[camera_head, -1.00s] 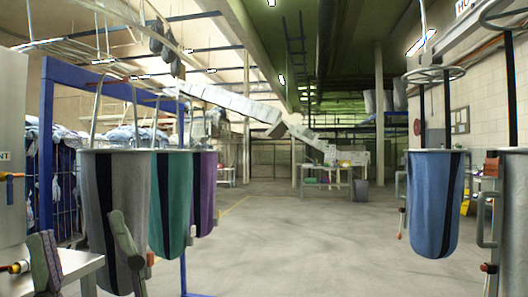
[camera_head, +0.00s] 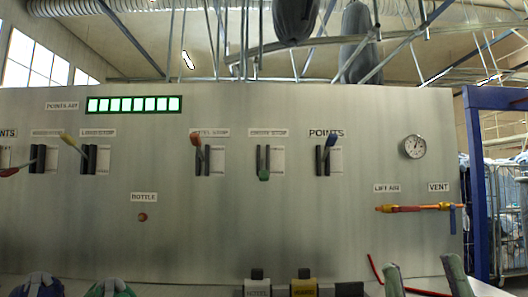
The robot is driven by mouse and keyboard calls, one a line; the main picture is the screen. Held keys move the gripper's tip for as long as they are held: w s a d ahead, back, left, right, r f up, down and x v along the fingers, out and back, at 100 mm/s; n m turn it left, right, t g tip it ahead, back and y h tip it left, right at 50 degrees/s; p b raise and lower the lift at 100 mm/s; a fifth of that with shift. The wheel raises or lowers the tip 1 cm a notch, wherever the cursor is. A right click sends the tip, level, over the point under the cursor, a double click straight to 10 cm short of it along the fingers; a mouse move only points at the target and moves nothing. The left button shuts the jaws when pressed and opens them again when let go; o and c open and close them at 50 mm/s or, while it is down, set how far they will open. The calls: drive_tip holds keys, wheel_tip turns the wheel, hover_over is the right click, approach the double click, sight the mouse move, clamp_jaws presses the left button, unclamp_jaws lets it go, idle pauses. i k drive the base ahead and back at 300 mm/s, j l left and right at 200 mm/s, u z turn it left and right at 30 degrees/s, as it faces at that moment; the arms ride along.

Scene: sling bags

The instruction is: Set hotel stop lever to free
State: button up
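The hotel stop lever (camera_head: 196,141) has an orange-red grip and stands on the grey control panel (camera_head: 300,220), left of centre in the head view. It sits under a label that seems to read HOTEL STOP (camera_head: 210,132). The lever points up and slightly left from its black slotted bracket (camera_head: 202,161). A small white plate (camera_head: 217,161) is beside the bracket; its markings are too small to read. I cannot make out my gripper in this view, and nothing is seen touching the lever.
Neighbouring levers are yellow (camera_head: 71,142), red (camera_head: 9,172), green (camera_head: 263,174) and blue (camera_head: 330,141). A gauge (camera_head: 413,146) and an orange valve pipe (camera_head: 415,208) are on the right. Upright grey-green pieces (camera_head: 394,281), black and yellow tagged items (camera_head: 303,285) and rounded tops (camera_head: 110,288) line the bottom.

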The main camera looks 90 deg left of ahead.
sight(195, 139)
drive_tip(key=u, duration=2.95)
